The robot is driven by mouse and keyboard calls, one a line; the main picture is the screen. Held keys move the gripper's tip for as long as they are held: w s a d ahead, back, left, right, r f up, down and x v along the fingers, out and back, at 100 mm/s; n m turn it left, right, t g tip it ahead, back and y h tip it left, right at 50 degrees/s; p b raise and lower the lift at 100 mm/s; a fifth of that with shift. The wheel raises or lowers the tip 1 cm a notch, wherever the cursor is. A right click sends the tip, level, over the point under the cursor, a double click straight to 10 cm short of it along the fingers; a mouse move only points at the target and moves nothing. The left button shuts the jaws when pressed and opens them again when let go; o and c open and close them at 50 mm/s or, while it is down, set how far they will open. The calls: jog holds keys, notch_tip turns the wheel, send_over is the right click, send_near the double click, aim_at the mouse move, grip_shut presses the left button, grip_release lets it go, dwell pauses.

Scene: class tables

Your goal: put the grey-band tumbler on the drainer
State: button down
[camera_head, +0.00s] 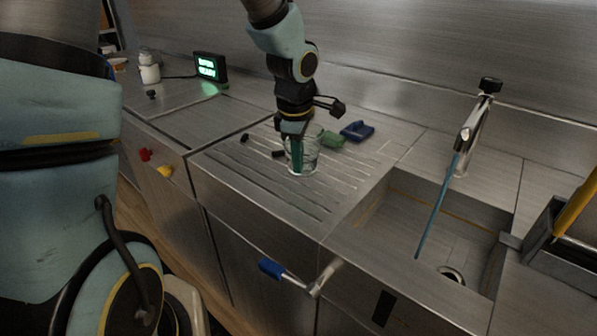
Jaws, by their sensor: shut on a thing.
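The tumbler (311,158) is a clear glass on the ribbed steel drainer (268,181), left of the sink. My gripper (298,168) points down at it from above, with its finger end inside or right against the glass. The gripper is shut on the tumbler's wall. The glass looks upright, and its base appears at the level of the ribs; I cannot tell whether it touches them. A grey band cannot be made out at this size.
The drainer's front is clear.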

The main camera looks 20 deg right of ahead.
jog(key=shift+f, duration=1.45)
jog(key=shift+f, duration=0.15)
jog(key=c, duration=1)
grip_release()
